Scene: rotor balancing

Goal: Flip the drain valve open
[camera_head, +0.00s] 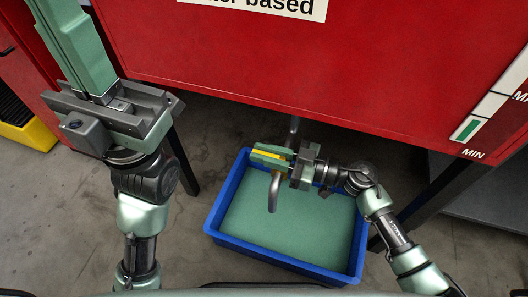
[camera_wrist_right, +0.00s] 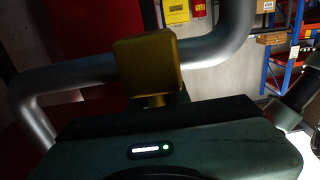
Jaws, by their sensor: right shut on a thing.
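The drain valve's yellow handle (camera_head: 270,154) lies between the green fingers of my right gripper (camera_head: 268,157) in the head view. The gripper is shut on it. In the right wrist view the yellow handle (camera_wrist_right: 147,66) stands in front of the gripper's body. The grey drain pipe (camera_head: 273,192) comes down from under the red tank (camera_head: 290,70) and curves to a downward outlet. The bent pipe also shows in the right wrist view (camera_wrist_right: 222,45). No stream shows at the outlet. My left gripper (camera_head: 72,35) is far from the valve, at the upper left; its fingertips are cut off.
A blue tray (camera_head: 240,246) with a flat green inside sits on the floor beneath the outlet. Dark legs stand either side of it. A yellow-edged bin (camera_head: 42,136) is at the left. Bare concrete floor lies in front and left of the tray.

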